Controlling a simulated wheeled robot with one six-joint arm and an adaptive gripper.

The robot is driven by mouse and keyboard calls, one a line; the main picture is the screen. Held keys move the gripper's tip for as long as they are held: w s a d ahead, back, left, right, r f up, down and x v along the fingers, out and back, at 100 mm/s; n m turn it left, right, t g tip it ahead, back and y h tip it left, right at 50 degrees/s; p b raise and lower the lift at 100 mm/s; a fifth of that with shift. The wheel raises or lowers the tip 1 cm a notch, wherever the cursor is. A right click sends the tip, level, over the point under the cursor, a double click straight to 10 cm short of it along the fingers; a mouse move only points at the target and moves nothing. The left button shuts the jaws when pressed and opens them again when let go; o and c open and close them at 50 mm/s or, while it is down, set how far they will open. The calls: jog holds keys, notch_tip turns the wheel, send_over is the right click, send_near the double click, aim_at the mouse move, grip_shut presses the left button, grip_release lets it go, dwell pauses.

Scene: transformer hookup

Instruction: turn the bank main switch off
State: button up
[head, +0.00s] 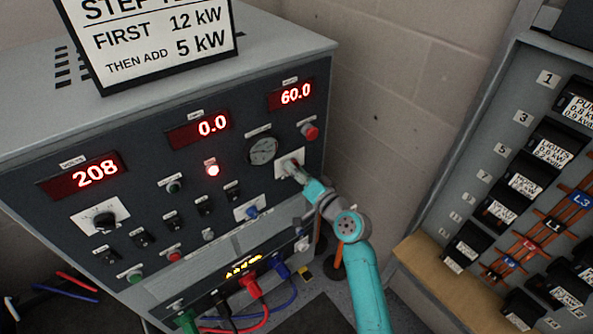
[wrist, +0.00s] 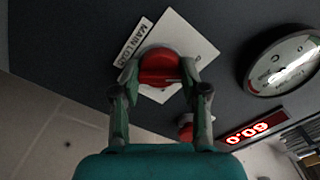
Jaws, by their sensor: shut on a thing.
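The main switch is a red rotary knob (wrist: 160,62) on a white square plate (wrist: 193,42), with a label starting "MAIN LO" beside it, in the wrist view. My gripper (wrist: 160,76) is shut on the red knob, one finger on each side. In the head view my gripper (head: 294,171) reaches the white plate (head: 284,159) at the right of the dark panel (head: 150,205). The knob is mostly hidden there by my gripper, and its exact setting cannot be read.
A round gauge (head: 263,151) and a red button (head: 310,131) sit close to the switch. Displays read 208 (head: 83,176), 0.0 (head: 199,129) and 60.0 (head: 291,94). A breaker panel (head: 520,170) stands at the right. Cables (head: 262,297) plug in below.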

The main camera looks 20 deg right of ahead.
jog(key=shift+n, duration=0.6)
jog(key=o, duration=1.2)
jog(key=shift+c, duration=0.2)
jog(key=shift+s, duration=0.1)
jog(key=v, duration=1.2)
